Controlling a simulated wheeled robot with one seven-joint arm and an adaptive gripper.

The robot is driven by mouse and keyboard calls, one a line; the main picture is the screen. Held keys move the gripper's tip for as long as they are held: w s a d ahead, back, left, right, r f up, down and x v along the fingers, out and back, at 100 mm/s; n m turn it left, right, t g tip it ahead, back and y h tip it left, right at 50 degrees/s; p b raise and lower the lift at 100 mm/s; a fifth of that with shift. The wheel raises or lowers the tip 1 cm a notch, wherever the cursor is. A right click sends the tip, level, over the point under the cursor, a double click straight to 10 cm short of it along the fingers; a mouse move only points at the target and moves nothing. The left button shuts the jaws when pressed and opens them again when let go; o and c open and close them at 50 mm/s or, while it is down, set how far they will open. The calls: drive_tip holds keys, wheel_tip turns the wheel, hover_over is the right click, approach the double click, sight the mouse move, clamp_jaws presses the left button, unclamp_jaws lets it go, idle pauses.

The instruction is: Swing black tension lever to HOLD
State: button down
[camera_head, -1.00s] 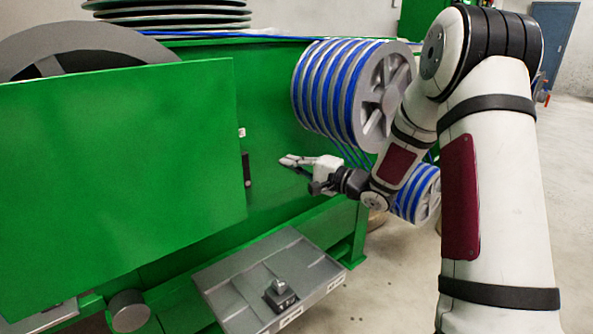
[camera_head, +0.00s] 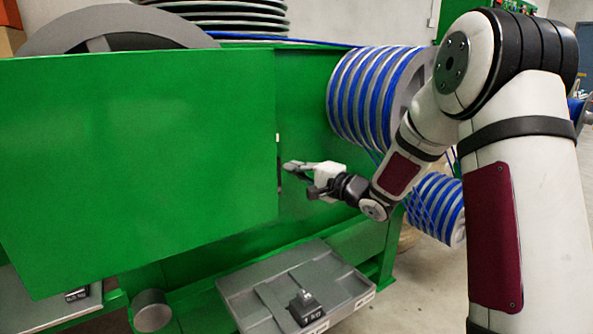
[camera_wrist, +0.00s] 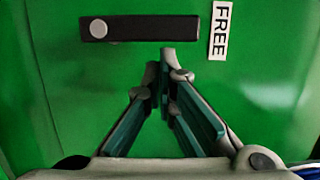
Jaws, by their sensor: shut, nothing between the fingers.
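The black tension lever (camera_wrist: 140,28) shows in the wrist view as a flat bar on a green panel, with a round grey pivot near its left end. Its right end is beside a white FREE label (camera_wrist: 219,31). My gripper (camera_wrist: 163,62) is shut and empty, its fingertips just below the lever in that view; I cannot tell if they touch the panel. In the head view my gripper (camera_head: 288,166) is beside the edge of the large green front panel, which hides most of the lever. No HOLD label is in view.
The large green front panel (camera_head: 140,150) stands left of my gripper. A spool with blue cable (camera_head: 370,100) is behind my arm, with another lower down. A grey tray (camera_head: 250,300) holding a small black and metal part (camera_head: 305,308) sits below.

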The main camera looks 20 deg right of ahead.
drive_tip(key=shift+s+a+r+n+p, duration=0.15)
drive_tip(key=shift+a+r+n+p, duration=0.25)
drive_tip(key=shift+n+p, duration=0.5)
drive_tip(key=s+a+n+h+b, duration=0.1)
drive_tip(key=a+n+h, duration=0.1)
drive_tip(key=a+n, duration=0.2)
drive_tip(key=s+a+f+n+g+h+b, duration=0.1)
drive_tip(key=a+n+h, duration=0.1)
drive_tip(key=a+n, duration=0.2)
drive_tip(key=shift+s+a+f+n+b, duration=0.15)
drive_tip(key=shift+s+f+n+b, duration=0.2)
drive_tip(key=shift+n, duration=1.35)
drive_tip(key=shift+a, duration=0.1)
